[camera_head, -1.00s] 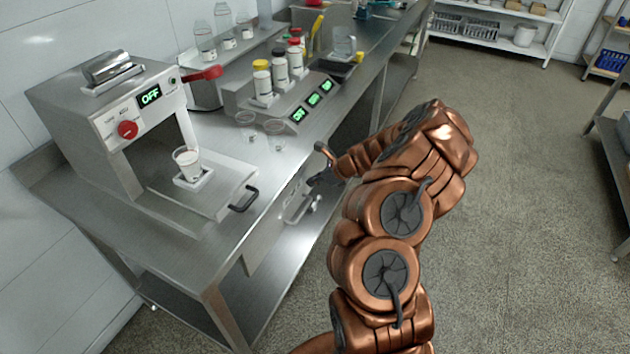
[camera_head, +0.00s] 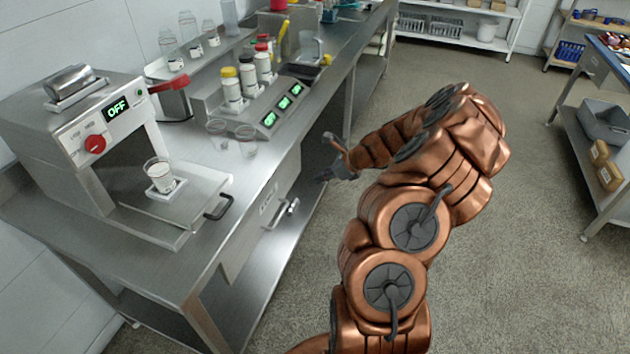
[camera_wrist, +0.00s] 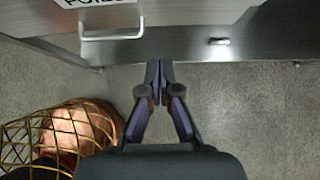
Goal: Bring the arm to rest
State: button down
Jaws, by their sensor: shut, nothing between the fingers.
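My copper-coloured arm reaches forward from the bottom middle of the head view and bends left at its top. My gripper (camera_head: 326,174) is beside the steel bench, in the open space in front of its drawer (camera_head: 272,212). In the wrist view my gripper (camera_wrist: 160,66) has its fingertips together with nothing between them. Beyond the tips there, the bench front with a handle (camera_wrist: 110,36) and part of a label shows. No contact between my gripper and the bench can be seen.
The steel bench (camera_head: 190,245) bears a machine reading OFF (camera_head: 92,125) with a cup (camera_head: 160,175) on its tray. Bottles (camera_head: 232,88) and two clear cups (camera_head: 247,140) stand farther back. Shelving (camera_head: 590,175) is at the right. The floor right of my arm is clear.

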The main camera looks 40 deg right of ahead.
jog(key=shift+s+d+r, duration=0.1)
jog(key=shift+s+r, duration=0.05)
jog(key=s+a+r+n+g+y, duration=0.1)
jog(key=s+a+r+n+g, duration=0.1)
jog(key=a+r+n, duration=0.5)
jog(key=s+a+r+n+g, duration=0.2)
jog(key=a+n, duration=0.1)
jog(key=a, duration=0.7)
jog(key=s+a+r+n+g+y, duration=0.1)
jog(key=s+a+r+n, duration=0.3)
jog(key=a, duration=0.5)
jog(key=s+a+r+n+g+h+p, duration=0.1)
jog(key=s+a+r+n+g, duration=0.15)
jog(key=s+n, duration=0.3)
jog(key=s+a+r+n+g+h, duration=0.1)
jog(key=s+a+n+h, duration=0.1)
jog(key=s+a+n, duration=0.3)
jog(key=s+d+n+h, duration=0.1)
jog(key=s+d+n, duration=0.1)
jog(key=s, duration=0.5)
jog(key=s+d+r+n+g+h, duration=0.1)
jog(key=s+d+n+h, duration=0.1)
jog(key=s, duration=0.6)
jog(key=shift+n+h, duration=0.3)
jog(key=shift+n, duration=0.35)
jog(key=c, duration=1.9)
grip_release()
